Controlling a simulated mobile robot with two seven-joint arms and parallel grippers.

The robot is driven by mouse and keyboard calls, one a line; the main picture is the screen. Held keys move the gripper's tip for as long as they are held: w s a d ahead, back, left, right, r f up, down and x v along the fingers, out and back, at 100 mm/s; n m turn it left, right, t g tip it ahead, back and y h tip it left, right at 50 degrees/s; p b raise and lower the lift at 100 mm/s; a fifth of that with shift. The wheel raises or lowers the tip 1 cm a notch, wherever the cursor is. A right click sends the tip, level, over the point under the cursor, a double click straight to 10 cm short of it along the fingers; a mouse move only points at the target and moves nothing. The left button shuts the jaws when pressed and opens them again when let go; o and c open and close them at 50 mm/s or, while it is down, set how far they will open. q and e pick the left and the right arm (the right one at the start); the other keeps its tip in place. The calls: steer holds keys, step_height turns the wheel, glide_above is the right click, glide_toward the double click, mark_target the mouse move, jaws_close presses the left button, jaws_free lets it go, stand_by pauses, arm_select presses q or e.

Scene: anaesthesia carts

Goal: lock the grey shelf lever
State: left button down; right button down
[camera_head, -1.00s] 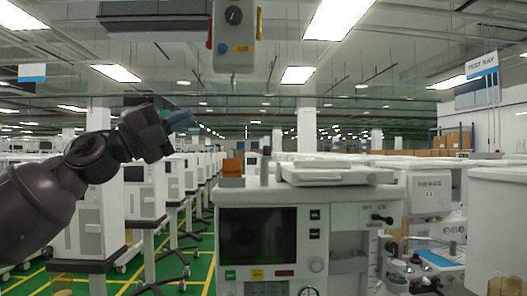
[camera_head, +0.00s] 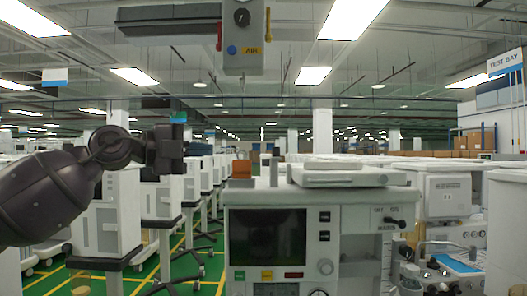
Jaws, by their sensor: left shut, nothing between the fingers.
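My left gripper (camera_head: 180,145) is raised at the left, its dark arm coming in from the left edge. It is shut and empty, in front of the rows of carts and left of the nearest anaesthesia cart (camera_head: 341,215). It appears apart from everything. I cannot clearly make out the grey shelf lever. A small upright grey post (camera_head: 274,172) stands on the near cart's top, beside a flat white tray-like top (camera_head: 340,176), but I cannot tell whether it is the lever. My right gripper is not in view.
A grey overhead unit (camera_head: 241,40) with a black knob and an AIR label hangs above. The near cart has a dark screen (camera_head: 268,237). More white machines stand at the right and left. Green floor (camera_head: 205,275) with yellow lines shows between them.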

mark_target(273, 150)
arm_select(q)
steer(key=p+x, duration=0.1)
steer(key=x, duration=1.3)
steer(key=shift+p, duration=0.3)
